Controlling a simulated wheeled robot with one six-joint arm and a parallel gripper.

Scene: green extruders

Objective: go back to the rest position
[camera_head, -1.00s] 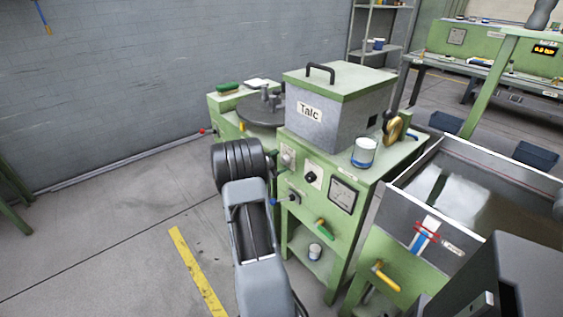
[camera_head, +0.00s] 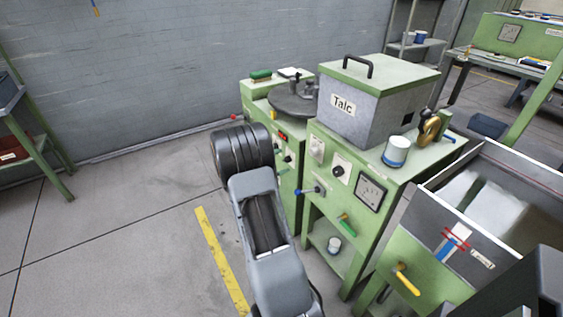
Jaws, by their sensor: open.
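My arm rises from the bottom middle of the head view, a grey link ending in a dark ribbed joint. It stands in front of and to the left of the green machine (camera_head: 345,222). My gripper is not visible in this view, so I cannot see its fingers or anything between them.
The green machine carries a grey Talc box (camera_head: 352,112) and a white-and-blue can (camera_head: 396,151). A water trough (camera_head: 429,196) is at the right. A green-framed shelf (camera_head: 28,130) stands at the far left. The floor (camera_head: 120,225) between it and my arm is clear.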

